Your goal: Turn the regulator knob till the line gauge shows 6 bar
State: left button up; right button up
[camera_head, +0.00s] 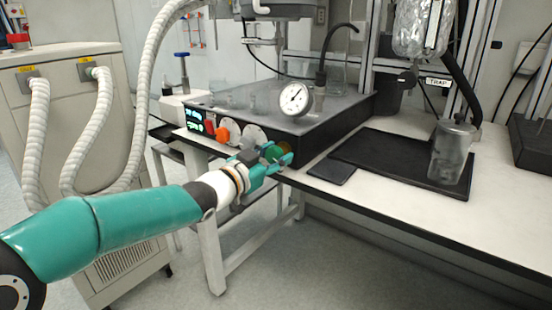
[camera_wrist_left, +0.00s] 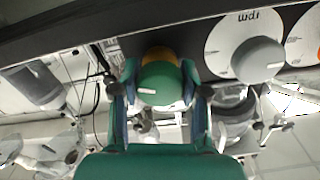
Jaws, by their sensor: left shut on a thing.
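The green regulator knob (camera_wrist_left: 160,80) sits on the front panel of the black-sided unit, with a yellow-orange ring behind it. My left gripper (camera_wrist_left: 161,92) has one finger on each side of the knob and is shut on it. In the head view, my left gripper (camera_head: 279,158) is at the unit's front right, partly covering the green knob (camera_head: 284,147). The round white line gauge (camera_head: 295,98) stands above the unit's front edge. Its dark needle shows, but the scale is too small to read. My right gripper is not in view.
Left of the knob, the unit (camera_head: 330,122) has a grey dial knob (camera_head: 254,134), an orange knob (camera_head: 222,135) and lit displays (camera_head: 195,121). In the wrist view, the "rpm" dial (camera_wrist_left: 256,58) is close beside my finger. A black tray (camera_head: 390,160) holds a lidded jar (camera_head: 452,152).

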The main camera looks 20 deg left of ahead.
pick_arm(q)
jog(key=shift+f, duration=0.25)
jog(key=o, duration=0.9)
jog(key=shift+o, duration=1.3)
jog(key=shift+r, duration=0.2)
jog(key=shift+s, duration=0.1)
jog(key=v, duration=1.2)
